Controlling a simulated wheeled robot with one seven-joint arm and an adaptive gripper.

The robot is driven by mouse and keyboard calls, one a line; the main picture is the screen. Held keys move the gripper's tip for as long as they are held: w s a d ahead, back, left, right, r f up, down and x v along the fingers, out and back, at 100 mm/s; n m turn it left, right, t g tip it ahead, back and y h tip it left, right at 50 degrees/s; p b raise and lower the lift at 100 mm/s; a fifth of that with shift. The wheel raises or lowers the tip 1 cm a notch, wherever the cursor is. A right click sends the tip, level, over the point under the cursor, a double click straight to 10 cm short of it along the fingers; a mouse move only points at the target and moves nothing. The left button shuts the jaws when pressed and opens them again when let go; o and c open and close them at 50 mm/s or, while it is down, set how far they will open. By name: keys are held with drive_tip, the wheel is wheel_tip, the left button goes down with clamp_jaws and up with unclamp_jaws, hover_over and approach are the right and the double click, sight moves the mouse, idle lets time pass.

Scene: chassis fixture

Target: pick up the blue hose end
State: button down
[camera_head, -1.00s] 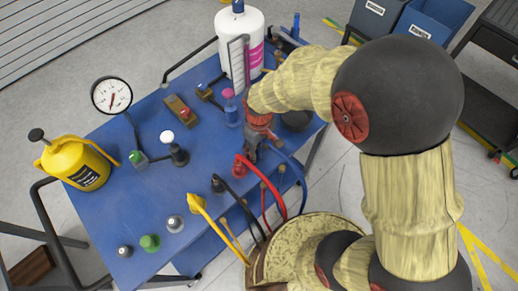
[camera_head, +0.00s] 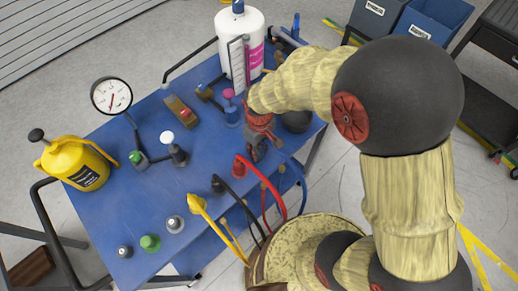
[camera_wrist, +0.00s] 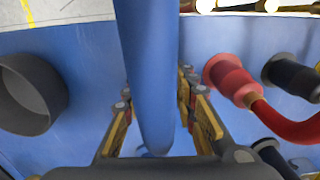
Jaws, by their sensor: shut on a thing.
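The blue hose (camera_wrist: 148,60) fills the middle of the wrist view and runs down between the two fingers of my gripper (camera_wrist: 160,118). My gripper is shut on the blue hose end, whose lower tip is partly hidden by the gripper body. In the head view my gripper (camera_head: 257,150) is at the right side of the blue table, and the blue hose (camera_head: 301,184) curves away to its right. I cannot tell whether the hose end is clear of the table.
A red hose end (camera_head: 240,166), black hose end (camera_head: 218,184) and yellow hose end (camera_head: 196,203) stand along the table's (camera_head: 112,205) near edge. A white bottle (camera_head: 232,40) stands behind my gripper. A dark round opening (camera_wrist: 28,92) shows left in the wrist view.

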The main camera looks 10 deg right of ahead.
sight(259, 146)
drive_tip(key=shift+r, duration=0.1)
drive_tip(key=shift+r, duration=0.55)
wheel_tip(259, 146, up, 2)
drive_tip(key=shift+r+p, duration=0.25)
drive_tip(key=shift+p, duration=0.45)
drive_tip(key=s+d+r+p, duration=0.1)
drive_tip(key=s+d+r, duration=0.1)
drive_tip(key=s+r, duration=0.2)
drive_tip(key=s+d+r+p, duration=0.2)
drive_tip(key=s+r, duration=0.3)
drive_tip(key=s, duration=0.4)
drive_tip(key=shift+d+r, duration=0.15)
drive_tip(key=shift+d, duration=0.15)
drive_tip(key=shift+s, duration=0.1)
